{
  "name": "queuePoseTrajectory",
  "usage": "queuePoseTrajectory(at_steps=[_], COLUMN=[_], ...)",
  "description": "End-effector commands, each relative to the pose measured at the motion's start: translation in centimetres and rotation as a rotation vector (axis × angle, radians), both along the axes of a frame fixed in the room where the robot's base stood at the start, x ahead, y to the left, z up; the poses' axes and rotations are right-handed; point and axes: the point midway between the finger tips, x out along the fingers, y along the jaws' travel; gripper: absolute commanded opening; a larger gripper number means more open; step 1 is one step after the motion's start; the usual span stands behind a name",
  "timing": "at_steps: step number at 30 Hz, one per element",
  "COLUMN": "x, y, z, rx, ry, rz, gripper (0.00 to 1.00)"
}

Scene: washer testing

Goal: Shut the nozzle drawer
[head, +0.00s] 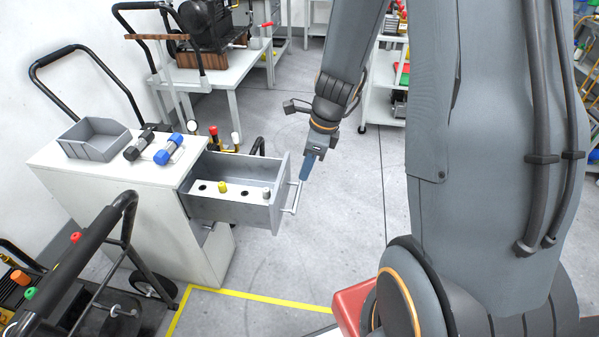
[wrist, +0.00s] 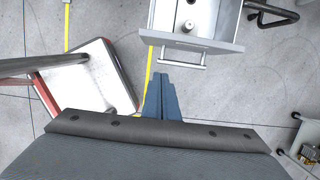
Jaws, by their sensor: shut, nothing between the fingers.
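The nozzle drawer (head: 235,210) is grey and stands pulled out from the white cabinet (head: 140,220). A white insert inside holds a yellow nozzle (head: 222,187) and a grey nozzle (head: 266,193), with dark empty holes beside them. The drawer's bar handle (head: 293,197) is on its front. My gripper (head: 307,168) has blue fingers, shut and empty, just outside the drawer front near the handle; contact cannot be told. In the wrist view the drawer (wrist: 205,30) and its handle (wrist: 182,64) lie just beyond my shut fingers (wrist: 163,78).
A grey bin (head: 95,140), a black-and-grey part (head: 139,146) and a blue-and-grey part (head: 169,149) sit on the cabinet top. A black-handled cart (head: 85,270) stands front left. A white table (head: 215,72) stands behind. The floor right of the drawer is clear.

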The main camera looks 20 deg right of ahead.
Motion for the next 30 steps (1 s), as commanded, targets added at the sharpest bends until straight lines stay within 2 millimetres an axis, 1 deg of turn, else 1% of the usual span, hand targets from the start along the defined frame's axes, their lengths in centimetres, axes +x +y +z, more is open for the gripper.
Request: queuePoseTrajectory(at_steps=[1, 3, 12, 14, 19, 24, 30], x=[0.1, 0.2, 0.9, 1.6, 2.5, 2.9, 2.9], y=[0.3, 0.6, 1.8, 2.9, 4.5, 5.1, 5.1], z=[-1.2, -2.5, -8.2, -7.5, -7.5, -7.5, -7.5], rx=[0.000, 0.000, -0.001, -0.002, -0.002, -0.001, -0.001], ry=[0.004, 0.005, 0.003, -0.001, -0.001, 0.000, 0.000], rz=[0.001, 0.003, 0.004, 0.009, 0.006, 0.004, 0.004], gripper=[0.00, 0.00, 0.00, 0.00, 0.00, 0.00, 0.00])
